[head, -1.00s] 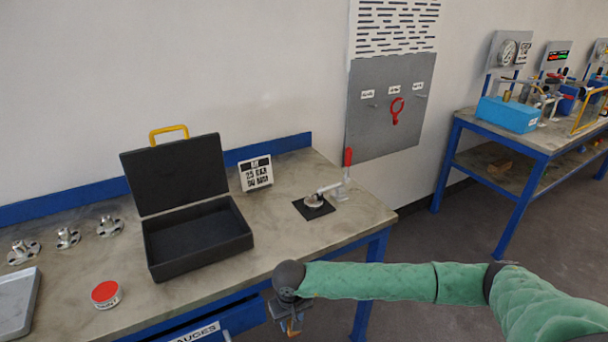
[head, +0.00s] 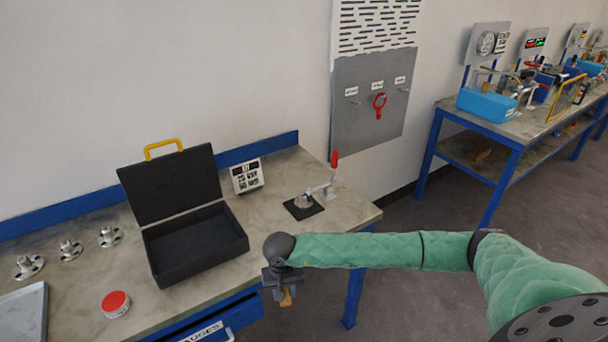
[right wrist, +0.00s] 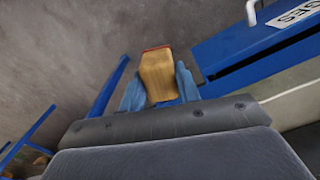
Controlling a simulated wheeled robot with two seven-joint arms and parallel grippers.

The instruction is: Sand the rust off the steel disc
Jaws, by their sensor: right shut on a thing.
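The steel disc (head: 303,205) lies on a black square mat on the workbench, under a clamp with a red upright handle (head: 334,160). Rust on it is too small to make out. My right gripper (head: 283,291) hangs in front of the bench's front edge, left of and nearer than the disc. It is shut on a tan block (right wrist: 158,75) with a reddish edge, held between two blue fingers in the right wrist view. My left gripper is not in view.
An open black case (head: 190,243), a red-lidded tin (head: 115,303), a grey tray (head: 22,312) and several flanged fittings (head: 70,250) stand on the bench. A second blue bench (head: 500,130) is at right.

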